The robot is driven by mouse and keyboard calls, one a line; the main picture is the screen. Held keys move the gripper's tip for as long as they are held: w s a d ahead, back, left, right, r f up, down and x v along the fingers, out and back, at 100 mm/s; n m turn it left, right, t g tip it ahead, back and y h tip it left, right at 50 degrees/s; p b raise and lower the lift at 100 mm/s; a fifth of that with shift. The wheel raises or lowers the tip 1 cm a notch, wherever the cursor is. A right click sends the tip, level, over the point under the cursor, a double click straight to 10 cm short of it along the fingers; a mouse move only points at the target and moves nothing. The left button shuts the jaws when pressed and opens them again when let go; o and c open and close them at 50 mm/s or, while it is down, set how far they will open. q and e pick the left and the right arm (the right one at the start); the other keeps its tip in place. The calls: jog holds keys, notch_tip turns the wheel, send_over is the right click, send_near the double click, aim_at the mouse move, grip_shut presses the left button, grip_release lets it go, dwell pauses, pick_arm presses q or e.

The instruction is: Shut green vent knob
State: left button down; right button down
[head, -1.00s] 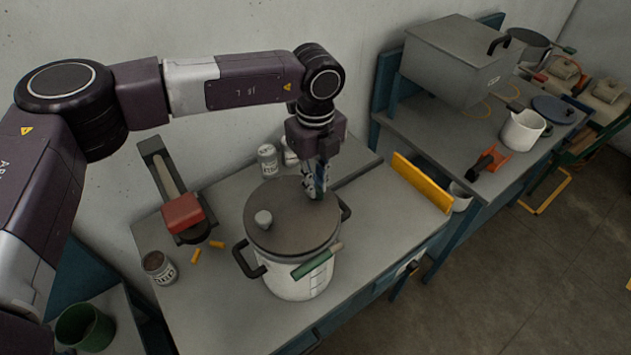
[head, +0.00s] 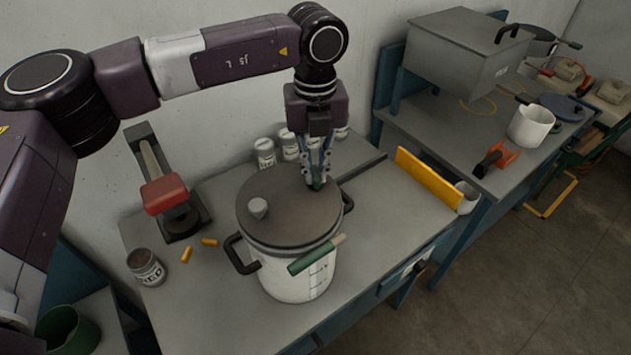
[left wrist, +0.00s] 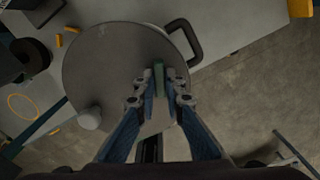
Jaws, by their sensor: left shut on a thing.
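The green vent knob (head: 318,184) sits on the dark lid (head: 285,208) of the white pot (head: 300,283), near the lid's back right edge. My left gripper (head: 317,180) comes down on it from above, with its fingers shut on the knob. In the left wrist view the green knob (left wrist: 158,80) stands between the two blue-grey fingertips (left wrist: 159,92), over the lid (left wrist: 105,70). The fingers hide much of the knob in the head view. My right gripper is not in view.
A pale lid knob (head: 258,208) and dark side handles (head: 241,254) stick out from the pot. Several jars (head: 265,152) stand behind. A red-topped device (head: 166,194) is at left.

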pick_arm(q)
jog(key=m+b, duration=0.2)
jog(key=m, duration=0.1)
jog(key=shift+f+b, duration=0.25)
jog(key=shift+b, duration=0.05)
jog(key=m+b, duration=0.2)
jog(key=m, duration=0.1)
jog(key=shift+r, duration=0.15)
jog(key=m+b, duration=0.1)
jog(key=m, duration=0.2)
jog(key=shift+r+m+b, duration=0.1)
jog(key=shift+m+b, duration=0.25)
jog(key=shift+m, duration=1.15)
jog(key=shift+b, duration=0.3)
jog(key=shift+m, duration=0.3)
jog(key=c, duration=2)
grip_release()
